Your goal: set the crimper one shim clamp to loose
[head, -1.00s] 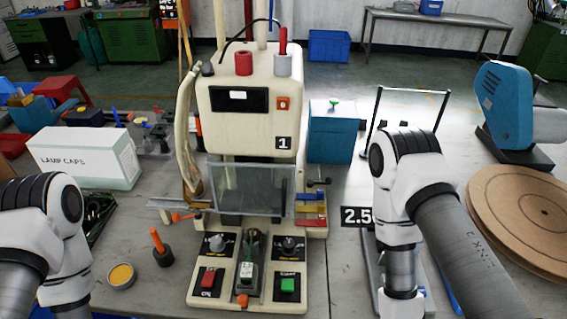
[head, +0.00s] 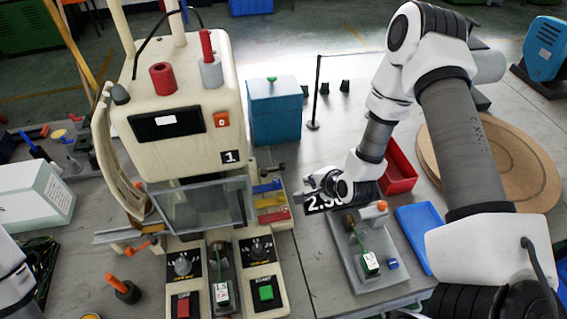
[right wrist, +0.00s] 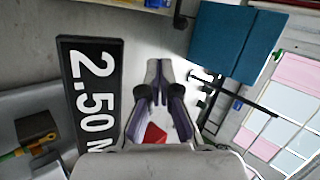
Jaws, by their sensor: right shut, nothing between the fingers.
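Crimper one (head: 185,110) is the cream press marked 1, left of centre in the head view. On its right side sits a short stack of blue, yellow and red strips (head: 271,204), with a small dark lever (head: 273,170) just above it. I cannot tell for sure whether this lever is the shim clamp, or how it is set. My right gripper (head: 312,183) is to the right of the strips, apart from them, its fingers pointing left. In the right wrist view its fingers (right wrist: 158,78) are shut and empty. My left gripper is out of view.
A teal box (head: 274,112) stands behind the gripper. A black 2.50 sign (head: 318,204) lies below it. A grey fixture (head: 350,262), a red tray (head: 399,172) and a blue tray (head: 415,235) are to the right. Bare table lies between press and fixture.

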